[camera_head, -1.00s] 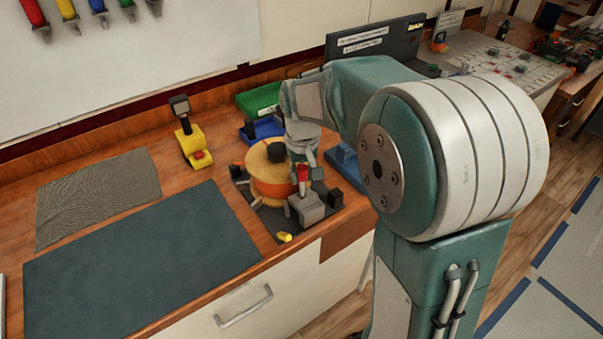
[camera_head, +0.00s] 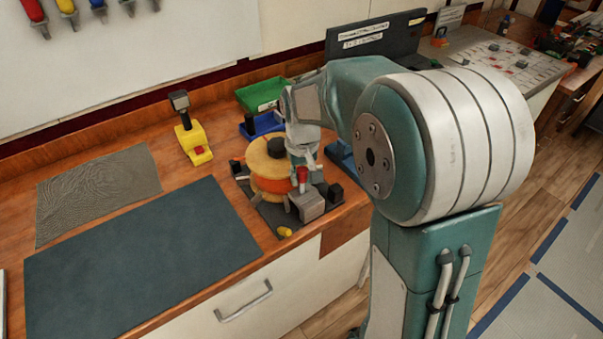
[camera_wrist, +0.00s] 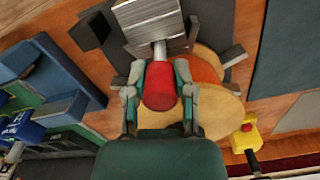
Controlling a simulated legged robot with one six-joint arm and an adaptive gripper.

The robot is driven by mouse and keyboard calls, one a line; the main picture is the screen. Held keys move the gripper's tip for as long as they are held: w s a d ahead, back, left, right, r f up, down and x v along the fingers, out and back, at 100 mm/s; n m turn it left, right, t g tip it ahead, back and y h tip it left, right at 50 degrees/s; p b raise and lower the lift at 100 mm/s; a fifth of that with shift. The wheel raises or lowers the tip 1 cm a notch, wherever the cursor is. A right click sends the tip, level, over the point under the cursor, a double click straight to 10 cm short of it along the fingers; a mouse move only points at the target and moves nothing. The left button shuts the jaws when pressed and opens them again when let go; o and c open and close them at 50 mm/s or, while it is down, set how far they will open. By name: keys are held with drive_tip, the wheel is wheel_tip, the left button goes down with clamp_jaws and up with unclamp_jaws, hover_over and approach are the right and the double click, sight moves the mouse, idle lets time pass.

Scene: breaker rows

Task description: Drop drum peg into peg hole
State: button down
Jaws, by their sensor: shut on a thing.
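The drum peg has a red handle (camera_wrist: 158,86) and a thin metal pin. In the wrist view my gripper (camera_wrist: 158,92) is shut on this handle, one finger on each side. The pin points to the metal block (camera_wrist: 150,25); I cannot tell whether its tip is in a hole there, and no hole shows. In the head view the red handle (camera_head: 302,174) is just above the grey block (camera_head: 309,204), beside the orange drum with wooden discs (camera_head: 268,187). My gripper's fingers are mostly hidden there.
A yellow device with a red button (camera_head: 195,148) stands behind the dark mat (camera_head: 135,265). A green bin (camera_head: 260,95) and a blue bin (camera_head: 263,125) are at the back. A black block (camera_head: 335,193) stands right of the metal block. The mats are clear.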

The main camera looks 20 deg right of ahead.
sight(302, 186)
drive_tip(key=shift+f, duration=1.55)
drive_tip(key=shift+c, duration=1.8)
unclamp_jaws()
wheel_tip(302, 186, up, 11)
drive_tip(key=shift+w+r, duration=0.1)
drive_tip(key=shift+r, duration=0.3)
